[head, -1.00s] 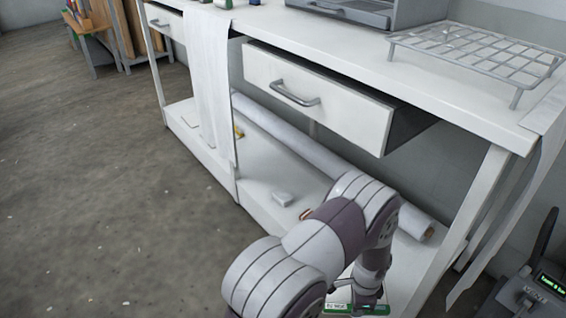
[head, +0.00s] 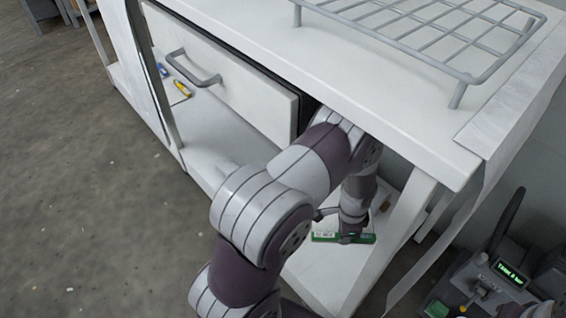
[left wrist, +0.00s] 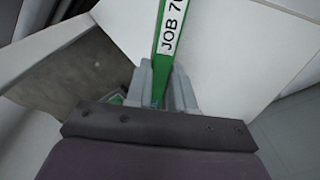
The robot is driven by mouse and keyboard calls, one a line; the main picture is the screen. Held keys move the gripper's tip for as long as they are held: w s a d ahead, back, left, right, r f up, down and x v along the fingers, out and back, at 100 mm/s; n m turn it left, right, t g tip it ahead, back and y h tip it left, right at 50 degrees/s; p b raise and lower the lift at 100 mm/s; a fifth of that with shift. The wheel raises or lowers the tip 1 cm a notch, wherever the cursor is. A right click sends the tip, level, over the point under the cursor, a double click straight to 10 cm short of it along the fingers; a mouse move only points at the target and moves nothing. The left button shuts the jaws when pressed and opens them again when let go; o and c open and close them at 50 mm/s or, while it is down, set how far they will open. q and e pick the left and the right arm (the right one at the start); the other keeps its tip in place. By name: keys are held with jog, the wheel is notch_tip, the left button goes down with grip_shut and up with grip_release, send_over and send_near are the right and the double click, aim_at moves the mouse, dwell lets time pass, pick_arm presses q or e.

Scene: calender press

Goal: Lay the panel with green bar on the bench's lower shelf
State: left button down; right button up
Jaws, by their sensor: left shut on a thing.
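The green bar (head: 325,237) of the panel, with a white label, shows low at the right end of the bench. In the left wrist view the bar (left wrist: 163,62) runs up from the jaws, its label starting "JOB 7". My left gripper (head: 352,236) is shut on this bar. White surfaces lie on both sides of the bar; I cannot tell panel from shelf there. The lower shelf (head: 212,143) runs under the bench; my arm hides part of it. I cannot tell whether the panel touches the shelf. My right gripper is not in view.
A drawer (head: 225,82) stands out from the bench front, just left of my arm. A wire rack (head: 420,35) stands on the bench top. A yellow-handled item (head: 182,88) lies on the shelf at left. A device with a green display (head: 505,270) stands at right.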

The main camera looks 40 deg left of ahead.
aim_at(334, 265)
pick_arm(q)
notch_tip(334, 265, down, 18)
jog(key=b, duration=1.1)
jog(key=shift+f, duration=0.15)
jog(key=shift+r, duration=0.2)
jog(key=c, duration=1.4)
grip_release()
jog(key=shift+f, duration=0.2)
jog(key=o, duration=0.4)
jog(key=shift+r, duration=0.1)
notch_tip(334, 265, up, 12)
jog(key=p, duration=0.8)
jog(key=shift+s+r, duration=0.1)
